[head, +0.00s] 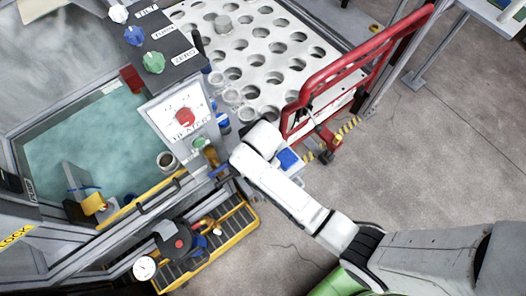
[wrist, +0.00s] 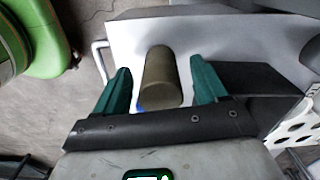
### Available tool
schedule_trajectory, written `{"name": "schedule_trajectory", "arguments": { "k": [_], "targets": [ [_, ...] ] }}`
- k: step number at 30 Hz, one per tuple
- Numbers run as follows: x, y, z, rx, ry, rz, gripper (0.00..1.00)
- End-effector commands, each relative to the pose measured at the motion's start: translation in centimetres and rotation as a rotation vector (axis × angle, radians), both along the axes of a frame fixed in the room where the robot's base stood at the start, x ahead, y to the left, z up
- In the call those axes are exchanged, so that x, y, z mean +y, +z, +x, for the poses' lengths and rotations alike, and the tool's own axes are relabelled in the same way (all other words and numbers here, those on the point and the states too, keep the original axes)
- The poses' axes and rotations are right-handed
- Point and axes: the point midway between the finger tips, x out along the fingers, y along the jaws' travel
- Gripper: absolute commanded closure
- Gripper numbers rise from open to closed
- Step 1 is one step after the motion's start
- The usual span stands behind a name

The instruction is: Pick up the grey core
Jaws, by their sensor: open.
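In the wrist view my gripper (wrist: 160,72) is open, with one dark green finger on each side of a grey-brown cylinder (wrist: 162,72). Gaps show between the cylinder and both fingers. A pale surface lies behind it, and a bit of blue shows at its lower left end. I cannot tell which cylinder is the grey core. My gripper's fingers are hidden behind my arm in the head view.
A red rail frame (head: 345,75) stands right of the plate. A control panel with a red knob (head: 185,117) is left of my arm. A yellow-edged rack (head: 235,212) with tools stands at lower left. Open floor (head: 450,130) lies at right.

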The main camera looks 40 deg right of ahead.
Motion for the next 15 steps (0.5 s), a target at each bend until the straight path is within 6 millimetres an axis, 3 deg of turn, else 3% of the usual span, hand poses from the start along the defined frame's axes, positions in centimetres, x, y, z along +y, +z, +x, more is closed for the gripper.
{"name": "schedule_trajectory", "arguments": {
  "k": [2,15],
  "targets": [
    [0.0,0.03,0.01,0.0,0.0,0.0,0.28],
    [0.01,0.05,0.01,0.0,0.0,0.0,0.7]
  ]
}}
